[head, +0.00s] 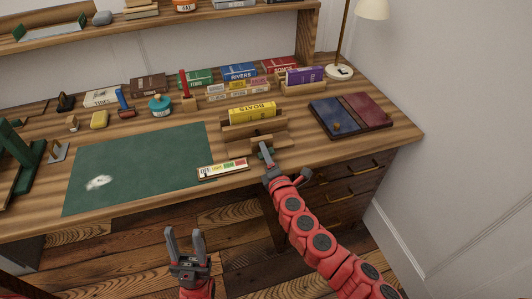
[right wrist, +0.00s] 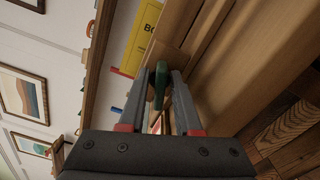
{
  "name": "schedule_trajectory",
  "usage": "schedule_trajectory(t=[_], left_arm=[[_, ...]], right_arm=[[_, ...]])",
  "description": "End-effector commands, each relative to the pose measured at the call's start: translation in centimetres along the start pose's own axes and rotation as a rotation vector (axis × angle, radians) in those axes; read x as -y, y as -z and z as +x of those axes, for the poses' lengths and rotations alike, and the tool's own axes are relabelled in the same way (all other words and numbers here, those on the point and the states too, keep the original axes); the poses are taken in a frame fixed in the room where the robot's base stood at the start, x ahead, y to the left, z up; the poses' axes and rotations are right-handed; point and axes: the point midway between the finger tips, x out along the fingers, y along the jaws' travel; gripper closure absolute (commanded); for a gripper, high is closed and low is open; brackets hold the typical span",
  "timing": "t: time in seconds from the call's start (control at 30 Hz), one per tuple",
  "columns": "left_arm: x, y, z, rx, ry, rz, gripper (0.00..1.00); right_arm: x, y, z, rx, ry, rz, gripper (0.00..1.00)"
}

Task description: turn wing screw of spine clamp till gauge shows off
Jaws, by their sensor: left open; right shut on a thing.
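The wooden spine clamp (head: 238,133) holds a yellow book marked BOATS (head: 252,113) near the table's front edge. My right gripper (head: 266,151) is shut on the green wing screw (right wrist: 160,82) at the clamp's front. In the right wrist view the wing sits between the two fingers, with the clamp's wood (right wrist: 208,70) just beyond. The gauge (head: 222,169) is a flat strip left of the screw, with an OFF field and coloured fields. Its pointer is too small to read. My left gripper (head: 186,240) is open and empty, in front of the table, well apart from the clamp.
A green mat (head: 135,165) lies left of the gauge. A blue and red book cover (head: 350,115) lies right of the clamp. Several books, a red upright tool (head: 184,85) and a teal pot (head: 160,106) stand behind. Drawers (head: 345,190) are below.

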Motion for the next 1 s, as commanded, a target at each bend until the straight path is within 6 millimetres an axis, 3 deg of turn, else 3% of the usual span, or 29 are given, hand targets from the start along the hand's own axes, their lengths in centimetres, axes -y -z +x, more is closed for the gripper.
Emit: schedule_trajectory(t=[0.63,0.67,0.7,1.0], left_arm=[[0.00,-0.01,-0.07,0.000,0.000,0.000,0.50],[0.00,0.00,-0.07,0.000,0.000,0.000,0.50],[0.00,-0.01,-0.07,0.000,0.000,0.000,0.50],[0.00,-0.01,-0.05,0.000,0.000,0.000,0.50]], right_arm=[[0.21,0.10,-0.05,-0.002,0.003,-0.050,1.00],[0.21,0.09,-0.05,-0.002,0.003,-0.050,0.64],[0.20,0.09,-0.04,-0.002,0.003,-0.050,0.57],[0.10,0.01,-0.12,0.000,0.001,-0.051,0.56]])
